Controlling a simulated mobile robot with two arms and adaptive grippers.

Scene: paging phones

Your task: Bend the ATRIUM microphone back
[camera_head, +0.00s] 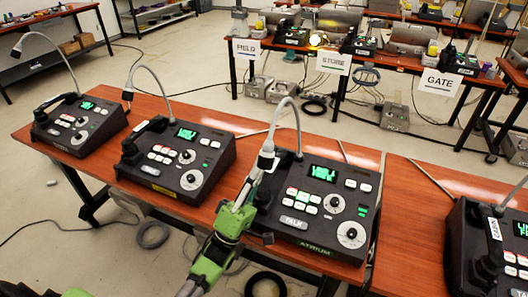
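The ATRIUM console (325,249) is a dark paging phone with a green screen, lit green and white buttons, dials and a TALK key, on the orange-brown table. Its grey gooseneck microphone (284,101) rises behind the console's left side, arches over to the left, and hangs its pale head (267,158) down.
Two similar consoles with arched microphones stand left, the nearer one (180,176) close to my arm. Another console (490,250) sits on a separate table at right. Farther tables carry FIELD (246,48), STORE (334,62) and GATE (440,82) signs. Cables lie on the floor.

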